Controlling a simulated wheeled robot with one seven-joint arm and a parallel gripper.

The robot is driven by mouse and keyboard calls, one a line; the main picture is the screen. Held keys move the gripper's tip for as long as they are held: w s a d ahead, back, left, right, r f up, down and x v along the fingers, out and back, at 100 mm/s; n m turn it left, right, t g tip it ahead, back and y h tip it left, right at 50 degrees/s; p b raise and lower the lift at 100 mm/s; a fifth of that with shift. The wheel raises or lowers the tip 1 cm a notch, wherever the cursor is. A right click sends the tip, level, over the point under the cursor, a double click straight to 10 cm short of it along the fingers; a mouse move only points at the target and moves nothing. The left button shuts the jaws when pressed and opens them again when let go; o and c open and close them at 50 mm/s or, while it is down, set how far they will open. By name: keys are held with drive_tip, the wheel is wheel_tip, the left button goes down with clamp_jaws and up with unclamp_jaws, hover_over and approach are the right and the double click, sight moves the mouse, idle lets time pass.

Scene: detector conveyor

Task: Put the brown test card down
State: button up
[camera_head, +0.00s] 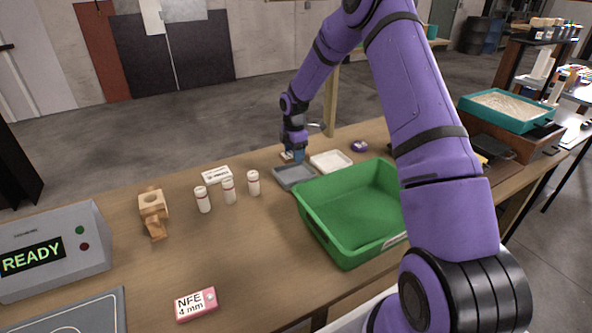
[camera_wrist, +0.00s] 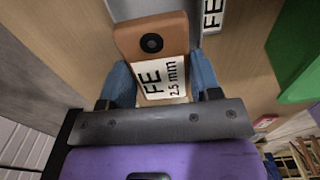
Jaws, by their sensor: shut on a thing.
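The brown test card (camera_wrist: 150,27) has a dark round spot and a white label reading "FE 2.5 mm" in the wrist view. My gripper (camera_wrist: 161,78) is shut on its labelled end, with a blue finger on each side. In the head view my gripper (camera_head: 293,156) is at the far side of the table, just behind the grey tray (camera_head: 283,180). Only a small brown bit of the card (camera_head: 286,155) shows there. The card's outer end is close to the grey tray in the wrist view. I cannot tell whether the card touches the table.
A white tray (camera_head: 331,152) stands right of the grey one, with a green bin (camera_head: 345,255) in front. Several white bottles (camera_head: 229,191) and a white labelled box (camera_head: 216,175) stand left. A pink "NFE 4 mm" card (camera_head: 195,304) lies near the front.

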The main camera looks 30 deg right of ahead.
sight(294, 176)
drive_tip(key=shift+f, duration=3.95)
drive_tip(key=o, duration=1)
drive_tip(key=shift+f, duration=0.15)
